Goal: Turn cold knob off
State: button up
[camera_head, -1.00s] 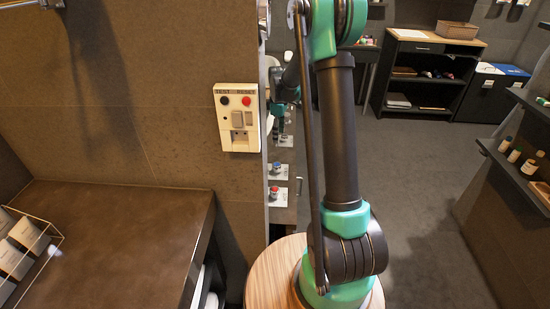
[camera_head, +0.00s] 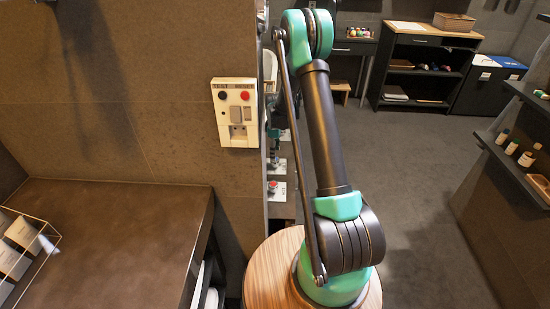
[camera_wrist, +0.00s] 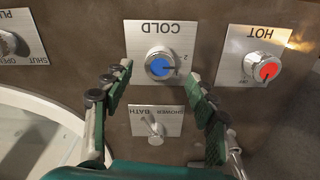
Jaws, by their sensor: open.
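The cold knob (camera_wrist: 160,64) is a silver knob with a blue cap in the wrist view. My gripper (camera_wrist: 158,78) is open, with one green and black finger on each side, just below the knob in the picture. I cannot tell whether the fingertips touch the plate. In the head view the gripper is mostly hidden behind the wall edge and my arm.
The hot knob (camera_wrist: 265,68) with a red cap is close on the right. A shower/bath lever (camera_wrist: 155,128) lies between the fingers. Another knob (camera_wrist: 8,42) is at the left, above a white basin edge (camera_wrist: 40,118). A wall panel (camera_head: 235,112) stands beside my arm.

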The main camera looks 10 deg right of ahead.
jog(key=shift+f, duration=1.85)
jog(key=shift+c, duration=0.3)
jog(key=c, duration=1.1)
